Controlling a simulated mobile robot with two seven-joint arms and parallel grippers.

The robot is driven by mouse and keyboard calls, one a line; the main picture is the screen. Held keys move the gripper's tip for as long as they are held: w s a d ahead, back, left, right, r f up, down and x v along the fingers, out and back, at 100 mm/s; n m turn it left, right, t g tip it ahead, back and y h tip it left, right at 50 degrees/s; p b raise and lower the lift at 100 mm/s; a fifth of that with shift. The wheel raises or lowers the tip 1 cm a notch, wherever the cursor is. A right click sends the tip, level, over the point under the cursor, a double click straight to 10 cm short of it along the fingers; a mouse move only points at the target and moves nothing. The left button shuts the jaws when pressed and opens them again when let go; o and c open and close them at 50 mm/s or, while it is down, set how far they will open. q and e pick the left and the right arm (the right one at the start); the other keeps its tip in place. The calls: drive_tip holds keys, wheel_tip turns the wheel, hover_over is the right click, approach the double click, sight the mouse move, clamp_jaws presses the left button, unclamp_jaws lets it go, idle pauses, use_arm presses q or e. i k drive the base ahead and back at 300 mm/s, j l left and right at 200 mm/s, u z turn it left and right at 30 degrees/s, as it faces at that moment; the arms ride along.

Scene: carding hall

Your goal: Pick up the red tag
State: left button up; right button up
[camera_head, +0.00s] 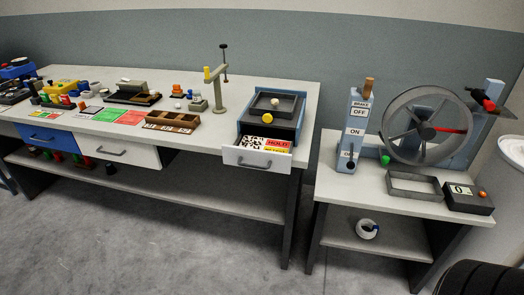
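A red tag (278,144) with dark lettering, which seems to read HOLD, lies in the open white drawer (257,162) at the right end of the long bench. A yellow tag (275,151) lies just in front of it, partly hidden by the drawer front. A black-and-white patterned piece (253,141) lies to its left in the same drawer. Neither of my grippers is in view.
A blue and black box (271,116) stands on the long bench (220,139) behind the drawer. A post with an arm (219,85) stands left of it. A side table (400,197) at right holds a large wheel (427,126) and a lever panel (355,123). Grey floor in front is clear.

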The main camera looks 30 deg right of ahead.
sight(66, 99)
drive_tip(key=i+j, duration=0.2)
drive_tip(key=i, duration=0.3)
drive_tip(key=i+j, duration=0.2)
drive_tip(key=i, duration=0.3)
drive_tip(key=i+j, duration=0.25)
drive_tip(key=i, duration=0.25)
drive_tip(key=i+j, duration=0.2)
drive_tip(key=i, duration=0.3)
drive_tip(key=i+j+z, duration=0.1)
drive_tip(key=i, duration=0.45)
drive_tip(key=i+j, duration=0.35)
drive_tip(key=i, duration=0.15)
